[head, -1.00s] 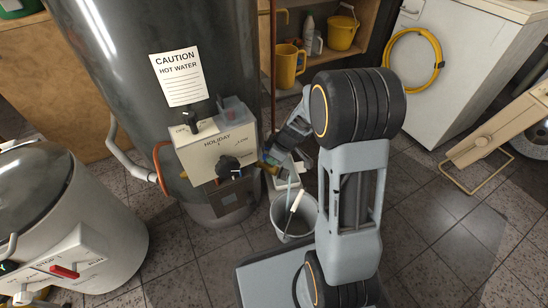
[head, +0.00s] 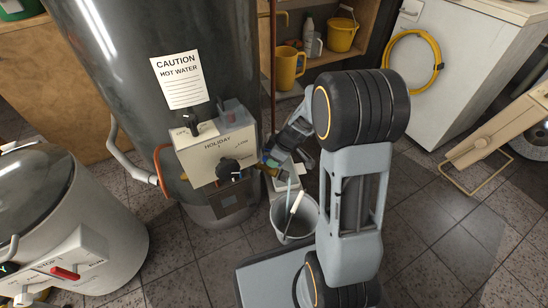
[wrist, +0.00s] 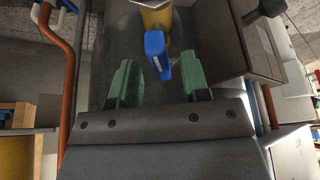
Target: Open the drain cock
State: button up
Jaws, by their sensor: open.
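The drain cock shows in the wrist view as a brass body (wrist: 153,18) with a blue lever (wrist: 157,52) on it. My gripper (wrist: 160,82) is open, with one green finger on each side of the lever's line. The lever's end lies between and slightly beyond the fingertips, and I see no contact with either finger. In the head view my gripper (head: 271,161) is beside the right side of the dark tank (head: 150,120), low down; the cock is hard to make out there.
A grey bucket (head: 299,232) with long-handled tools in it stands on the floor below my gripper. A white control box (head: 215,152) sticks out from the tank to the left. An orange pipe (wrist: 66,90) runs down the left of the wrist view.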

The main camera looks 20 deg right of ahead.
jog(key=p+v, duration=0.4)
jog(key=v, duration=0.9)
jog(key=shift+p, duration=0.4)
jog(key=shift+f, duration=0.15)
jog(key=s+a+r+m+h+p, duration=0.1)
jog(key=s+r+m+p, duration=0.2)
jog(key=r+p, duration=0.8)
jog(key=s+a+r+m+h+p, duration=0.1)
jog(key=s+r+p, duration=0.5)
jog(key=r+p, duration=0.6)
jog(key=s+a+r+m+h+p, duration=0.1)
jog(key=s+r+m+p, duration=0.4)
jog(key=r+p, duration=0.7)
notch_tip(320, 180, up, 9)
jog(key=shift+a+r+m+t, duration=0.1)
jog(key=shift+a+m+t, duration=0.3)
jog(key=shift+a+m, duration=0.35)
